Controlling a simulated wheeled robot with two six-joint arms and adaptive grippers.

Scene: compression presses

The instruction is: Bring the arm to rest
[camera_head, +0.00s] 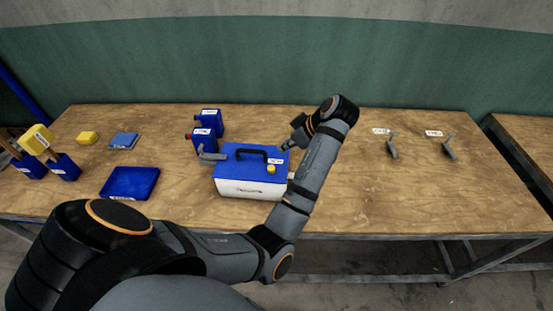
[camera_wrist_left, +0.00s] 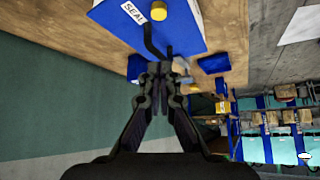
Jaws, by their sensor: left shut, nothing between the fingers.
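My left arm reaches in from the left and bends over the table. My left gripper (camera_head: 286,148) is at the right rear of the blue-lidded white box (camera_head: 240,188), close to the lid's edge. Whether it touches the box I cannot tell. The left wrist view shows the gripper (camera_wrist_left: 160,68) shut and empty, with the box's blue lid (camera_wrist_left: 172,28) beyond the fingertips. The lid has a black handle (camera_head: 258,149), a yellow knob (camera_head: 271,169) and a label reading SEAL in the wrist view. My right gripper is not in view.
A blue tray (camera_head: 129,196), a blue flat piece (camera_head: 124,140), a yellow block (camera_head: 88,138) and blue bottles (camera_head: 208,116) are to the left. Two grey tools (camera_head: 392,150) with labels lie to the right. The table's right front is clear. A green wall stands behind.

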